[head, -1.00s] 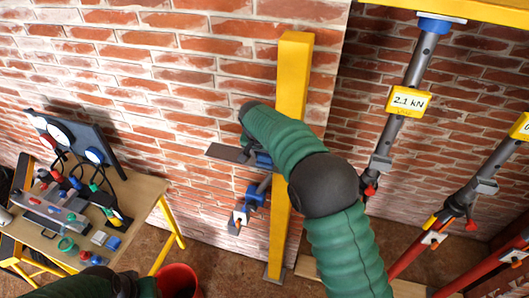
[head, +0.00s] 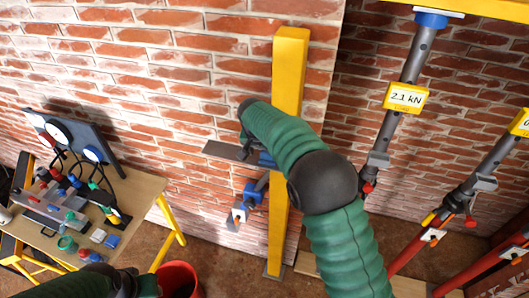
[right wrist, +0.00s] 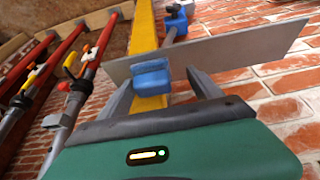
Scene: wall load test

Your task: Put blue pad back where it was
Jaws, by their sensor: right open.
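A blue pad (right wrist: 152,76) sits against the grey metal plate, in front of the yellow post, in the right wrist view. A bit of blue there (head: 266,159) also shows beside my right arm in the head view. My right gripper (right wrist: 158,84) is open, with one grey finger on each side of the pad; I cannot tell whether either finger touches it. In the head view my right gripper (head: 247,146) is mostly hidden by its green arm. My left arm shows at the bottom left, its gripper out of view.
The grey plate (head: 222,151) juts left from the yellow post (head: 291,70). A blue clamp (head: 252,195) hangs below. Props with a "2.1 kN" display (head: 406,97) stand right. A table (head: 146,193) with gauges and small parts is left, near a red bucket (head: 180,278).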

